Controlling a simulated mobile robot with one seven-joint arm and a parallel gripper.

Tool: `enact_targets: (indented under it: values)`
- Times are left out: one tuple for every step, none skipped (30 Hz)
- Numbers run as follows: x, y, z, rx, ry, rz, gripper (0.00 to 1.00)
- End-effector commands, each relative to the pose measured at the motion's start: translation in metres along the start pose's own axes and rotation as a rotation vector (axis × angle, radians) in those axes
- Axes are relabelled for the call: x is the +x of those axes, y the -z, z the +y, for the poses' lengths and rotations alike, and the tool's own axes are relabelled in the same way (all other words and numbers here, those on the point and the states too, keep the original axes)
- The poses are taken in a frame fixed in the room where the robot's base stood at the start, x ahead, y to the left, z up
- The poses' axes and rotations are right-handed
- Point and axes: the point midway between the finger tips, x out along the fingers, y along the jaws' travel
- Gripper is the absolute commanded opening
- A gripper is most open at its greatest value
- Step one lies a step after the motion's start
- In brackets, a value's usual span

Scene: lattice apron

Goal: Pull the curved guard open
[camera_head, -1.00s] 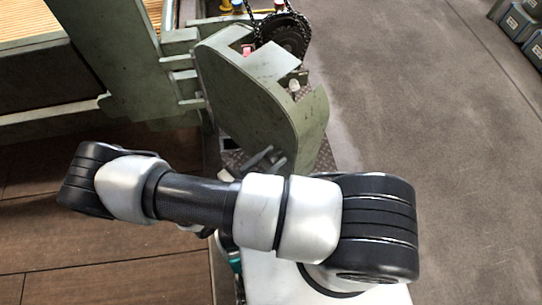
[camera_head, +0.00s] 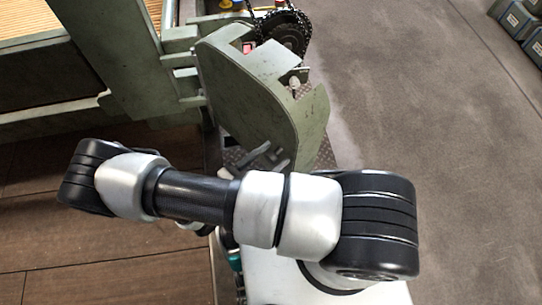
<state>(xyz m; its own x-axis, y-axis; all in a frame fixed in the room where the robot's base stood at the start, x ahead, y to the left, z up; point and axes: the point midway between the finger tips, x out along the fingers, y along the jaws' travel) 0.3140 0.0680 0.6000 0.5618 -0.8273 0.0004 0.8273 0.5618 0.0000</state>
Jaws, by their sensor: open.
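The curved guard (camera_head: 251,102) is a worn green metal cover beside the green machine frame. Its rounded side faces me, and its upper edge has a notch. A small pale knob (camera_head: 294,81) shows by its right upper edge. My gripper (camera_head: 266,157) is just below the guard's lower edge, its dark fingers apart and nothing visible between them. I cannot tell whether the fingers touch the guard. My arm hides the rest of the gripper.
A dark chain wheel (camera_head: 287,33) with a hanging chain is behind the guard. The green machine frame (camera_head: 115,60) stands at left. Grey-green bins (camera_head: 518,22) are at the far right. The concrete floor (camera_head: 430,120) at right is clear.

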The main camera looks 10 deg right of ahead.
Motion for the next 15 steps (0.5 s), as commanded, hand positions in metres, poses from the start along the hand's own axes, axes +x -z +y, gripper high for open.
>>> enact_targets:
  values:
    - [-0.004,0.0,0.0,0.001,-0.001,0.001,0.51]
    - [-0.006,0.0,0.001,0.001,-0.002,0.002,0.51]
    - [-0.011,0.0,0.001,0.001,-0.003,0.003,0.51]
    - [-0.016,0.0,0.001,0.001,-0.004,0.003,0.51]
    - [-0.021,0.0,0.001,0.001,-0.004,0.003,0.51]
    - [-0.029,0.0,0.001,0.001,-0.003,0.004,0.51]
    - [-0.036,0.0,0.001,0.002,-0.004,0.004,0.51]
    - [-0.043,0.0,0.001,0.003,-0.004,0.004,0.51]
    - [-0.053,0.0,0.001,0.002,-0.004,0.005,0.51]
    - [-0.061,0.0,0.001,0.001,-0.005,0.004,0.51]
    - [-0.068,0.0,0.001,0.002,-0.004,0.004,0.51]
    - [-0.078,0.0,0.001,0.002,-0.004,0.004,0.51]
    - [-0.086,0.0,0.001,0.002,-0.004,0.005,0.51]
    - [-0.093,0.0,0.001,0.002,-0.003,0.004,0.51]
    - [-0.103,0.001,0.001,0.001,-0.003,0.004,0.51]
